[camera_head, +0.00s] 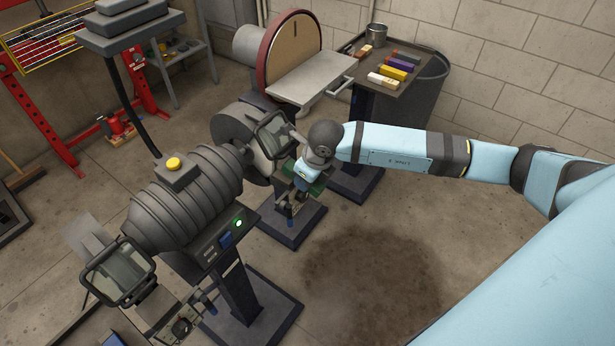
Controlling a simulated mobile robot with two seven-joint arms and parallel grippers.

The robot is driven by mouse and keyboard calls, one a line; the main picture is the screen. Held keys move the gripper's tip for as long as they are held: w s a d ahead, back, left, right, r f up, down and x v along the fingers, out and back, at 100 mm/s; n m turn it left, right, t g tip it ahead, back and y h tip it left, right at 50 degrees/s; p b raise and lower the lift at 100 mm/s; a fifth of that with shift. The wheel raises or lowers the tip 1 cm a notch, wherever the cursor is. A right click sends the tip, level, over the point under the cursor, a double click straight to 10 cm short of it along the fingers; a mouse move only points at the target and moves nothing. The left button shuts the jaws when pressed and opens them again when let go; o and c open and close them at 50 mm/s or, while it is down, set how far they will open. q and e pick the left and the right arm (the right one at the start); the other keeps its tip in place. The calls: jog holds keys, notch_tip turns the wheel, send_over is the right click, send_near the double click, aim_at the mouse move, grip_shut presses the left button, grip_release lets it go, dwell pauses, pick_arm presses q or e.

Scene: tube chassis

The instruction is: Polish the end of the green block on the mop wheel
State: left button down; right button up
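The green block (318,187) shows in small part below the wrist of my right arm, at the right side of the mop wheel. My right gripper (306,180) points down there and appears to hold the block; its fingers are mostly hidden behind the wrist. I cannot tell whether the block touches the wheel. My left gripper is out of view.
The grinder's motor body (188,198) has a yellow button (174,163) and a lit green light (239,222). A disc sander (290,45) with a flat table (312,78) stands behind. Coloured bars lie on a dark stand (416,89). Stained floor (370,260) lies clear in front.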

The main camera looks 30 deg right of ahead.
jog(key=shift+s+f, duration=0.1)
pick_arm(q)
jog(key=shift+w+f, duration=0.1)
pick_arm(e)
jog(key=shift+s+d, duration=0.5)
jog(key=shift+s, duration=0.4)
jog(key=s, duration=0.1)
jog(key=s+d, duration=0.1)
jog(key=s, duration=0.1)
jog(key=s+d, duration=0.1)
jog(key=s, duration=0.1)
jog(key=shift+s, duration=0.1)
